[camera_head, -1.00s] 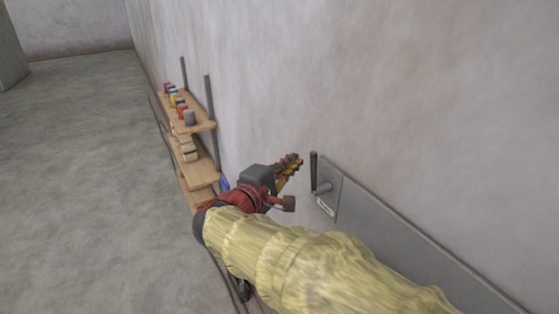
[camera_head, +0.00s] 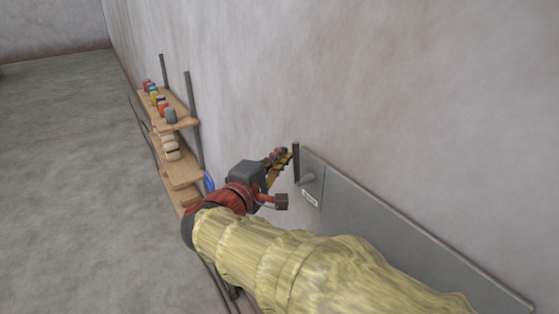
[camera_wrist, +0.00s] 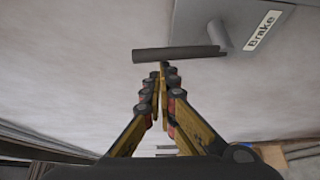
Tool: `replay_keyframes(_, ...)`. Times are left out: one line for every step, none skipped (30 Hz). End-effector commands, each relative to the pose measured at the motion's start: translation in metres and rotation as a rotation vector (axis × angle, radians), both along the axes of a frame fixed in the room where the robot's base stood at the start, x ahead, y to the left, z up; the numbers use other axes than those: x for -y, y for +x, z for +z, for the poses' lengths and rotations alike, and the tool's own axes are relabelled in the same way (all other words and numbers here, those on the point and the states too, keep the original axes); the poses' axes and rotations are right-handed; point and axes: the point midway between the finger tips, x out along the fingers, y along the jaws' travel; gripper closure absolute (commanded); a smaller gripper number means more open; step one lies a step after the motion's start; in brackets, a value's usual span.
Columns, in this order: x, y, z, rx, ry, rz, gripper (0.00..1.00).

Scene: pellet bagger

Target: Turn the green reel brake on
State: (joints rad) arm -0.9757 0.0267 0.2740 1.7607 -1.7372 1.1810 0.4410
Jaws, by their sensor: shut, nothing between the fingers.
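The brake is a dark lever (camera_head: 296,162) on a grey pivot (camera_head: 311,181) at the left end of a grey wall panel (camera_head: 375,215). The lever stands upright in the head view. In the wrist view the lever (camera_wrist: 180,53) lies across the picture just beyond my fingertips, and a "Brake" label (camera_wrist: 261,31) sits beside its pivot. No green shows on it. My gripper (camera_head: 285,155) is shut and empty, left of the lever and close to it. In the wrist view its fingertips (camera_wrist: 163,68) are just short of the lever; I cannot tell if they touch.
A wooden shelf (camera_head: 180,122) with several coloured spools (camera_head: 163,108) stands along the wall at the left, with more items on a lower board. The grey floor (camera_head: 70,180) at the left is clear. The wall (camera_head: 400,100) runs close along the right side.

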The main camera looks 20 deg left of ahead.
Motion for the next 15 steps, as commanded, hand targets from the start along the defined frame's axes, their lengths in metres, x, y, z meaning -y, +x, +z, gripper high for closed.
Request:
replay_keyframes(0.0001,-0.0003,-0.0012,0.002,0.003,0.0,1.0)
replay_keyframes(0.0003,-0.0004,-0.0008,0.004,0.005,0.0,1.0)
replay_keyframes(0.0006,-0.0005,-0.0004,0.006,0.008,0.0,1.0)
replay_keyframes(0.0007,-0.0007,-0.0003,0.009,0.01,0.0,1.0)
replay_keyframes(0.0009,-0.0009,-0.0002,0.01,0.011,0.0,1.0)
replay_keyframes(0.0011,-0.0011,-0.0001,0.013,0.014,0.0,1.0)
replay_keyframes(0.0013,-0.0013,0.0,0.014,0.017,0.0,1.0)
replay_keyframes(0.0015,-0.0014,0.0,0.016,0.018,0.0,1.0)
replay_keyframes(0.0018,-0.0016,0.0,0.018,0.021,0.0,1.0)
replay_keyframes(0.0019,-0.0018,0.0,0.02,0.024,0.0,1.0)
replay_keyframes(0.002,-0.0019,0.0,0.022,0.026,0.0,1.0)
replay_keyframes(0.0023,-0.002,0.0,0.025,0.028,0.0,1.0)
replay_keyframes(0.0025,-0.0022,0.0,0.027,0.031,0.0,1.0)
replay_keyframes(0.0026,-0.0024,0.0,0.029,0.033,0.0,1.0)
replay_keyframes(0.0029,-0.0025,0.0,0.032,0.036,0.0,1.0)
